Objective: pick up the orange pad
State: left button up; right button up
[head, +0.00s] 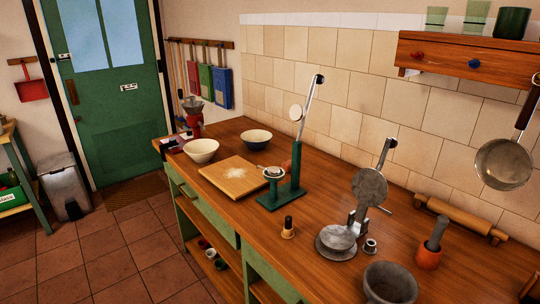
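I cannot make out an orange pad for certain in the head view. A small orange-brown shape (287,165) shows behind the green press (289,190), partly hidden by it; I cannot tell what it is. An orange cup (428,257) with a grey pestle-like handle (438,232) standing in it is at the right of the wooden counter (335,208). Neither of my grippers shows.
A grey hinged iron (338,238), dark mortar (388,284) and rolling pin (462,219) are on the right. Tiled floor (120,260) is open.

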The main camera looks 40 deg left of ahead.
aim_at(286, 166)
jog(key=u, duration=1.15)
